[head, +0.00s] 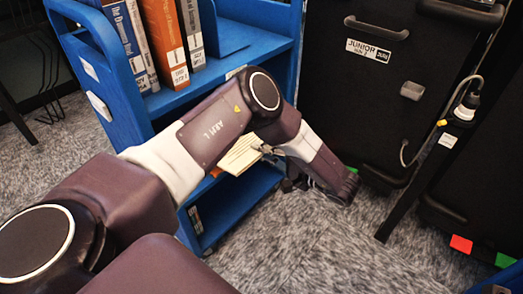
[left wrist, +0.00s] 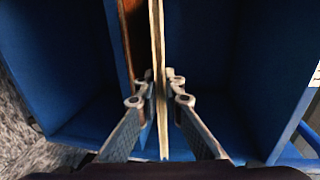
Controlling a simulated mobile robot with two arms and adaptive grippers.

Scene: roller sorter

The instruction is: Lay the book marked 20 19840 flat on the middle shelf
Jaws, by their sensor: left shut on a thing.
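My left gripper (head: 266,148) is shut on a thin cream-coloured book (head: 243,153) at the open side of the blue cart (head: 113,70). In the left wrist view my left gripper (left wrist: 160,88) has a finger on each side of the book (left wrist: 157,40), which shows edge-on. Its marking cannot be read, and my arm hides part of it. An orange-brown book (left wrist: 132,35) stands close to its left. The blue shelf (left wrist: 205,60) has bare room to the right. My right gripper is not in view.
Several books, one of them orange (head: 164,40), stand on the cart's top shelf. A lower shelf (head: 235,200) shows below my arm. A black cabinet marked JUNIOR (head: 365,75) stands to the right. Grey carpet (head: 330,240) in front is mostly clear.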

